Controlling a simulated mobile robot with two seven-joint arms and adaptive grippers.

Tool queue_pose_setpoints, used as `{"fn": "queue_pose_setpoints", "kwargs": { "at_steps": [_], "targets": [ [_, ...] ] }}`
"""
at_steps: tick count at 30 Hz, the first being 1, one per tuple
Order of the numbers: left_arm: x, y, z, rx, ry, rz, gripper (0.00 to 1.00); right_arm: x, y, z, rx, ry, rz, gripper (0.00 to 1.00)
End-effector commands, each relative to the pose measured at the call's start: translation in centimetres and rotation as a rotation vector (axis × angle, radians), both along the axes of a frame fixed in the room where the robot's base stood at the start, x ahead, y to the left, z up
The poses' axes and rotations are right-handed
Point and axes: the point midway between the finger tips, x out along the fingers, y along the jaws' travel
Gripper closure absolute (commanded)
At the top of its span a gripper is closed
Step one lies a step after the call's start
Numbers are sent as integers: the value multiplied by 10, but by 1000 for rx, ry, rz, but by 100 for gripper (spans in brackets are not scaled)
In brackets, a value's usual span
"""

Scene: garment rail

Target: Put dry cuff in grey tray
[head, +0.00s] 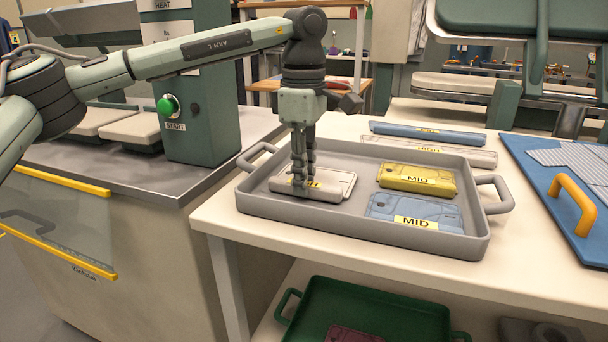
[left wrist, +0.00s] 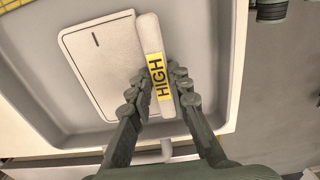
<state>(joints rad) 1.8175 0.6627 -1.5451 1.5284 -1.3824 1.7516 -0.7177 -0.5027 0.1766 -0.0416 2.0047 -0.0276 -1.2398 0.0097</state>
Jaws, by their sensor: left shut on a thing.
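A white cuff (left wrist: 97,62) with a thick rounded edge and a yellow HIGH label (left wrist: 158,77) lies in the grey tray (head: 365,243). In the head view the cuff (head: 341,182) is at the tray's left end, partly hidden by my fingers. My left gripper (head: 303,182) points straight down and is shut on the cuff's labelled edge; its fingers (left wrist: 164,92) sit on both sides of it. The same tray holds a yellow cuff (head: 417,179) and a pale blue cuff (head: 413,211), both labelled MID. My right gripper is not in view.
Behind the tray lie a blue roll (head: 427,134) and a pale roll (head: 430,153) with yellow labels. A blue board (head: 547,196) with an orange handle is at right. A green tray (head: 365,302) is on the shelf below. A press with a green START button (head: 166,106) stands left.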

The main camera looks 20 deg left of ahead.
Motion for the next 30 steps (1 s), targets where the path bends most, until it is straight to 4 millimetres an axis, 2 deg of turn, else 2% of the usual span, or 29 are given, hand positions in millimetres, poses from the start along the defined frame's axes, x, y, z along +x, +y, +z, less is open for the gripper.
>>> {"fn": "queue_pose_setpoints", "kwargs": {
  "at_steps": [6,7,11,19,23,26,30],
  "targets": [
    [0,0,-4,0,1,-1,100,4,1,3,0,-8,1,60],
    [0,0,-2,0,0,-1,78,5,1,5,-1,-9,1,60],
    [0,0,-2,0,0,-1,62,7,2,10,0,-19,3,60],
    [0,0,-2,0,0,-1,61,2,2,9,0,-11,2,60],
    [1,0,5,0,-2,0,61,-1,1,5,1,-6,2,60],
    [1,0,19,0,-3,-1,61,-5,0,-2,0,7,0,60],
    [1,-1,50,0,-3,-1,61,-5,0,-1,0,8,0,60]
  ]
}}
